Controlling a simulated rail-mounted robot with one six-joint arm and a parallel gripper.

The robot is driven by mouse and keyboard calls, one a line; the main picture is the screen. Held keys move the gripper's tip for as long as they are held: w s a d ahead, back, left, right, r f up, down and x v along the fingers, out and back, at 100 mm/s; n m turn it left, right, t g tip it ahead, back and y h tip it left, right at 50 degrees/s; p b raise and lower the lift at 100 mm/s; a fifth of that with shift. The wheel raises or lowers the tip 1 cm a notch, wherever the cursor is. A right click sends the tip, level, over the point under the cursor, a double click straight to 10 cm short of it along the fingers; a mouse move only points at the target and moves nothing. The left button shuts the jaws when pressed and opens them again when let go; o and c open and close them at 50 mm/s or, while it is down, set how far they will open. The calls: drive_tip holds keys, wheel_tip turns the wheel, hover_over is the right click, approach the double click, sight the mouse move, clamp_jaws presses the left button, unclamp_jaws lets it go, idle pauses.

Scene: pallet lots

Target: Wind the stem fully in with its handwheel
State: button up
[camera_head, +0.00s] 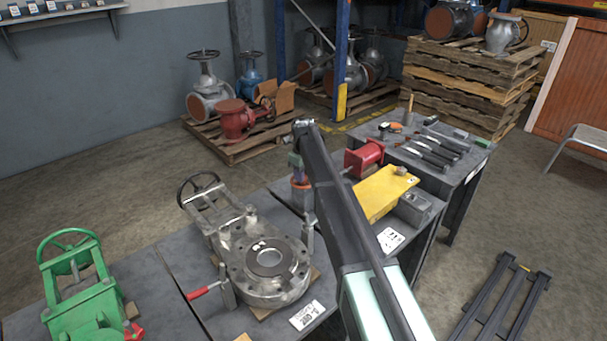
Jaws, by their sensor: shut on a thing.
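A grey metal valve (265,264) lies on the near bench, its round bored flange facing up. Its yoke reaches back and left to a dark handwheel (198,185), which stands tilted with nothing touching it. The stem inside the yoke is too small to judge. A green valve (85,303) with a green handwheel (67,239) lies on the bench at the lower left. My arm rises from the bottom centre and hides part of the bench. I cannot make out my gripper or what it holds.
A red-handled clamp (225,288) stands at the grey valve's left and another clamp (308,236) at its right. A yellow plate (383,193), a red part (364,158) and a grey box (412,208) lie right of my arm. Tools (430,150) lie on the far bench.

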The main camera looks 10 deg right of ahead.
drive_tip(key=n, duration=0.8)
drive_tip(key=shift+w+d+n, duration=0.1)
drive_tip(key=shift+n, duration=0.2)
drive_tip(key=n, duration=0.4)
drive_tip(key=shift+w+n, duration=0.1)
drive_tip(key=shift+n, duration=0.2)
drive_tip(key=n, duration=0.3)
drive_tip(key=shift+n, duration=0.3)
drive_tip(key=n, duration=0.4)
drive_tip(key=shift+w+n, duration=0.1)
drive_tip(key=shift+n, duration=0.2)
drive_tip(key=n, duration=0.8)
drive_tip(key=shift+a, duration=0.2)
drive_tip(key=n, duration=0.4)
drive_tip(key=shift+a+n, duration=0.1)
drive_tip(key=shift+n, duration=0.2)
drive_tip(key=n, duration=1.2)
drive_tip(key=shift+s+n, duration=0.2)
drive_tip(key=shift+n, duration=0.1)
drive_tip(key=n, duration=0.6)
drive_tip(key=shift+s, duration=0.1)
drive_tip(key=n, duration=0.6)
